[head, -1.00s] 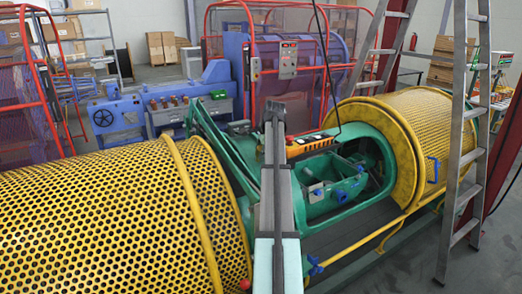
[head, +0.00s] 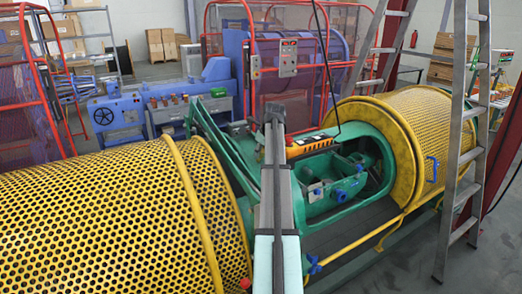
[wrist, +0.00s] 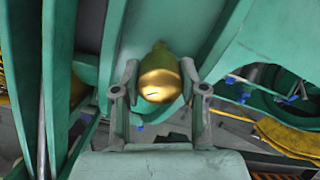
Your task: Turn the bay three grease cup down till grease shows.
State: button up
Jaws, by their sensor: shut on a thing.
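A brass grease cup (wrist: 160,78) with a rounded, shiny cap sits against a green frame member in the wrist view. My gripper (wrist: 160,85) is shut on it, with one grey finger on each side of the cap. No grease can be made out around the cup from this angle. In the head view my own arm stands in front of the green bay frame (head: 345,195) and hides the cup and the gripper.
Yellow perforated guards (head: 110,215) lie to the left and to the right (head: 440,125) of the open bay. An orange pendant control (head: 310,146) lies on the frame. A stepladder (head: 463,130) stands at the right. Blue-handled parts (wrist: 290,98) show in the bay.

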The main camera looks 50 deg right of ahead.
jog(key=m+p, duration=0.1)
jog(key=m, duration=0.3)
jog(key=shift+m, duration=0.3)
jog(key=shift+m+p, duration=0.3)
jog(key=shift+m, duration=1.3)
jog(key=shift+f, duration=0.1)
jog(key=o, duration=1.1)
jog(key=shift+o, duration=0.2)
jog(key=v, duration=1.2)
jog(key=shift+a, duration=0.1)
